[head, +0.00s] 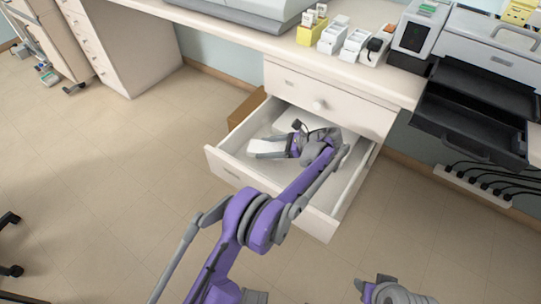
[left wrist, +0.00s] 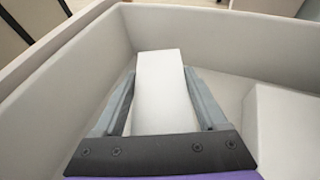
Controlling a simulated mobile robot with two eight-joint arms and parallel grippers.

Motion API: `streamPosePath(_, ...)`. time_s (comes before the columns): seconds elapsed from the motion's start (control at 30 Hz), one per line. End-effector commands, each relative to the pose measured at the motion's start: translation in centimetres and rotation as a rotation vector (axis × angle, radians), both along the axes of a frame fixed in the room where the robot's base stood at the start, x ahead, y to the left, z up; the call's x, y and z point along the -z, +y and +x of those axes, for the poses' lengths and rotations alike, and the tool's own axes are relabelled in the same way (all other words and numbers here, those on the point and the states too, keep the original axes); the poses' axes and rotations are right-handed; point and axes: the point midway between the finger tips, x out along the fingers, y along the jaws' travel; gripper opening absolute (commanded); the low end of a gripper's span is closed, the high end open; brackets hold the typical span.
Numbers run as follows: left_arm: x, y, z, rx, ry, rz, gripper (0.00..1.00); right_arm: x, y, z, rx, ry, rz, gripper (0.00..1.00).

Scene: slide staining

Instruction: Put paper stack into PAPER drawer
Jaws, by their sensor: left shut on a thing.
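The white paper stack (left wrist: 163,95) is between the two fingers of my left gripper (left wrist: 160,100) in the left wrist view. My left gripper also shows in the head view (head: 268,147), shut on the stack (head: 266,146) inside the open drawer (head: 226,168). The stack's far end lies close to the drawer's inner corner. I cannot tell whether it touches the drawer floor. A label on the drawer front is too small to read. My right gripper (head: 372,286) shows only in part at the bottom edge of the head view, away from the drawer.
Another white block (left wrist: 286,125) lies in the drawer to the right of my left gripper. A closed drawer (head: 335,100) sits above the open one. A brown box (head: 247,108) stands on the floor behind it. Black trays (head: 470,120) jut out at the right.

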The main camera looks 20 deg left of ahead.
Motion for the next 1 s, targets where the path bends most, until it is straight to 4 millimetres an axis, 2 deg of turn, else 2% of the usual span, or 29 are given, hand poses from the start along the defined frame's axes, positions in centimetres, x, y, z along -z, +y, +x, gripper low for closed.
streamPosePath(0.3,4.5,0.0,0.0,0.001,0.001,0.0,0.12,1.2,0.0,0.2,0.0,0.003,0.0,0.51)
streamPosePath(0.67,4.9,0.0,0.0,0.001,0.001,0.0,0.12,1.4,0.0,0.2,0.0,0.003,0.0,0.51)
streamPosePath(0.7,4.8,0.0,0.0,0.001,0.001,0.0,0.82,1.3,0.0,0.2,0.0,0.003,0.0,0.51)
streamPosePath(0.8,4.8,0.0,0.0,0.001,0.001,0.0,1.0,1.3,0.0,0.2,0.0,0.003,0.0,0.51)
streamPosePath(1.0,4.8,0.0,0.0,0.001,0.001,0.0,1.0,1.3,0.0,0.2,0.0,0.003,0.0,0.51)
